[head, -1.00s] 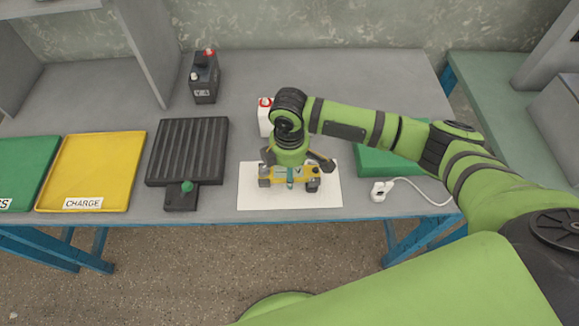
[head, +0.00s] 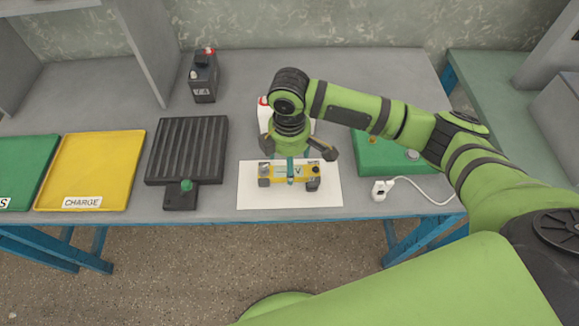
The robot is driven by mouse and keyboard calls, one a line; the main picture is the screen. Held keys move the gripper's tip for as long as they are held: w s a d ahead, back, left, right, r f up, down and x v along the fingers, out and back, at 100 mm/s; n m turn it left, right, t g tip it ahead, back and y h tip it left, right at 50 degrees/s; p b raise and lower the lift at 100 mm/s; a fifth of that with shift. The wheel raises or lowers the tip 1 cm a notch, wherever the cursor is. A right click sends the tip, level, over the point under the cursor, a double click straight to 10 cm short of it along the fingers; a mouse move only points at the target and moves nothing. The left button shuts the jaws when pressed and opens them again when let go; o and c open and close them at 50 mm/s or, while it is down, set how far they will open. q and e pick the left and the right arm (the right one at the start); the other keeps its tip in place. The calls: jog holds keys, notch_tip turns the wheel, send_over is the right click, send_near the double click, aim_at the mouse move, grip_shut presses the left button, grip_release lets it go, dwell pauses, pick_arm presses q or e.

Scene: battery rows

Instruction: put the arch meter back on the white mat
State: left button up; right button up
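The arch meter (head: 272,172), a yellow bar with dark feet and a teal band marked V, stands on the white mat (head: 325,198). My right gripper (head: 297,149) is above and just behind the meter. Its two dark fingers are spread wide, with nothing seen between them, and it looks clear of the meter. My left gripper is not in view.
A black ribbed tray (head: 187,148) with a green knob lies left of the mat. Further left are a yellow CHARGE tray (head: 90,170) and a green tray (head: 22,172). A dark battery (head: 204,78) stands behind. A white-red object (head: 264,117) is partly hidden behind my gripper. A green box (head: 375,158) and white plug (head: 380,190) are right.

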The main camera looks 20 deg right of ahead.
notch_tip(320, 180, up, 8)
jog(key=shift+b, duration=0.4)
jog(key=shift+s, duration=0.1)
dwell(2.2)
